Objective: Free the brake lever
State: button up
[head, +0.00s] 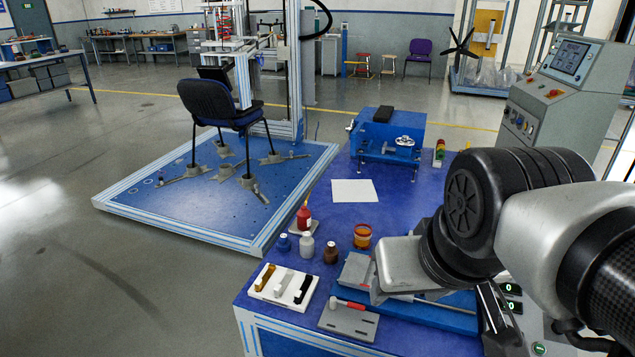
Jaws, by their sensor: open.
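A short lever with a red grip (349,304) lies on a grey plate with holes (347,322) near the table's front edge. It is the only lever-like part I make out, and I cannot tell whether it is the brake lever. My gripper (398,268) shows as a silver block at the end of my arm, right of and above that plate. The jaws are open; the fingertips are hard to make out, and nothing shows held. Behind it is a blue fixture (458,319) with a grey block (356,269), partly hidden by my arm.
A white tray (262,293) with several strips lies left of the plate. Small bottles (306,245) and an amber jar (362,236) stand behind. White paper (354,191) lies farther back, before a blue machine (387,137). A chair (218,104) stands on the blue platform (190,217).

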aim_at(349, 305)
jog(key=j+z, duration=0.35)
jog(key=j, duration=0.15)
jog(key=i+j+z, duration=0.4)
jog(key=j, duration=0.25)
